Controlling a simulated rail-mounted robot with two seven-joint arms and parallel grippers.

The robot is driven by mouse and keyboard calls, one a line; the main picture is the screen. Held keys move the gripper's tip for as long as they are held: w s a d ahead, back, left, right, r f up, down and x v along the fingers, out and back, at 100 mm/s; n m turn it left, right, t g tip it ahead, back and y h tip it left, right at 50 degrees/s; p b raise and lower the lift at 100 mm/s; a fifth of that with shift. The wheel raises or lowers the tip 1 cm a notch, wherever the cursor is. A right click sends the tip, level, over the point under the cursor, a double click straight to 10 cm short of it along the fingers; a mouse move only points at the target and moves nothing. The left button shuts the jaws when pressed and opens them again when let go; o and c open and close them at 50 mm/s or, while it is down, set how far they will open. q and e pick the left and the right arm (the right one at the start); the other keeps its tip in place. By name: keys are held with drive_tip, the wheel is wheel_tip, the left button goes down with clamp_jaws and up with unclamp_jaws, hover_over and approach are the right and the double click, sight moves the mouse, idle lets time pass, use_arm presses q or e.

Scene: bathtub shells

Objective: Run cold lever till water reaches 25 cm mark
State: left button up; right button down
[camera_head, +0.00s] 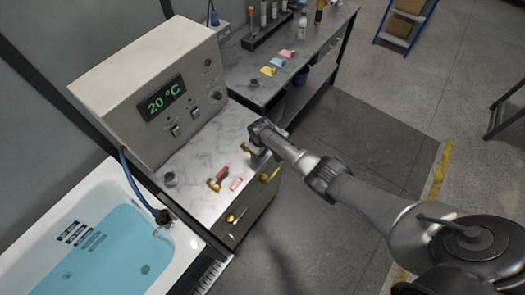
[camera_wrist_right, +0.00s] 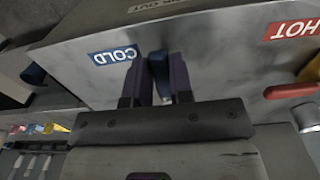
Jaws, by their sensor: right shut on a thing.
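My right gripper (camera_wrist_right: 158,82) is shut on the blue cold lever (camera_wrist_right: 160,70), one finger on each side, beside the blue COLD label (camera_wrist_right: 115,54). In the head view its jaws (camera_head: 259,150) are at the panel's right edge, and the lever is mostly hidden there. The red hot lever (camera_head: 219,176) stands apart, near its red HOT label (camera_wrist_right: 292,30). The white bathtub (camera_head: 92,183) holds pale blue water (camera_head: 110,255). Dark marks (camera_head: 80,236) on its wall are too small to read. The spout (camera_head: 162,217) is at the tub's end. My left gripper is out of view.
A grey control box (camera_head: 150,75) reading 20 °C stands behind the panel (camera_head: 205,160). A workbench (camera_head: 245,90) with bottles and coloured pieces is further back. Open floor (camera_head: 345,140) lies right of the panel, under my right arm.

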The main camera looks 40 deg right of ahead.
drive_tip(key=shift+r, duration=0.1)
drive_tip(key=c, duration=1)
unclamp_jaws()
drive_tip(key=shift+r, duration=0.4)
wheel_tip(320, 180, up, 13)
drive_tip(key=p, duration=0.1)
drive_tip(key=shift+p, duration=0.35)
